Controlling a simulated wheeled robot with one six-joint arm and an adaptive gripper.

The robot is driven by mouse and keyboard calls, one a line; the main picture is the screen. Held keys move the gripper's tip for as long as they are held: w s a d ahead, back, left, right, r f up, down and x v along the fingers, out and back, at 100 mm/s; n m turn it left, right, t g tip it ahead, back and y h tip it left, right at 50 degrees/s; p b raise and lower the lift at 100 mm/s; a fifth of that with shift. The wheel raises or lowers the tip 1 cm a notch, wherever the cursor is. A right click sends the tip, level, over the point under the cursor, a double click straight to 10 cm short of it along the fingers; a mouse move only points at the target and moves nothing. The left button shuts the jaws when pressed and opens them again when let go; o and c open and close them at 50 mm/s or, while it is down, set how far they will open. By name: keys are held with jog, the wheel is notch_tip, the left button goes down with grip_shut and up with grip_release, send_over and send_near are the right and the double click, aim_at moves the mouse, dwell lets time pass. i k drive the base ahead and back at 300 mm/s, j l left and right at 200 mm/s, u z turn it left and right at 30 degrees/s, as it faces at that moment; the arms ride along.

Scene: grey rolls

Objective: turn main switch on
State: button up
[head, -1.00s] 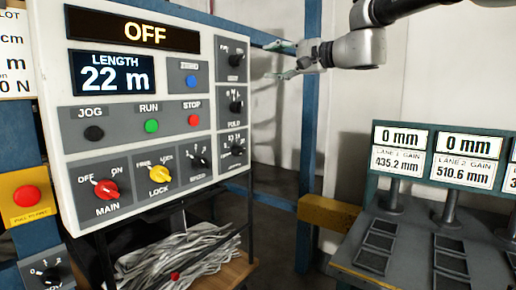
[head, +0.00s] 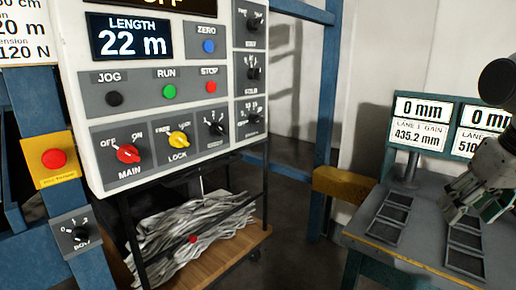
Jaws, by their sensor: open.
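The red MAIN switch (head: 128,153) is a rotary knob at the lower left of the white control panel (head: 84,62). Its white pointer tips up and left, toward the OFF label. The yellow LOCK knob (head: 178,140) is just to its right. My gripper (head: 474,209) is at the right edge of the head view, over the grey console, well away from the panel. It is open and appears empty; part of it is cut off by the picture edge.
A red button on a yellow plate (head: 54,159) and a black knob (head: 80,234) sit left of the panel. A blue post (head: 327,110) and yellow block (head: 342,184) stand between panel and console (head: 372,238). A wooden cart (head: 215,255) holds grey strips below.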

aim_at(127, 153)
jog(key=u, duration=1.45)
jog(key=j+z, duration=0.2)
jog(key=z, duration=0.25)
jog(key=k+j+z, duration=0.15)
jog(key=z, duration=0.3)
jog(key=k+j+z, duration=0.1)
jog(key=z, duration=0.35)
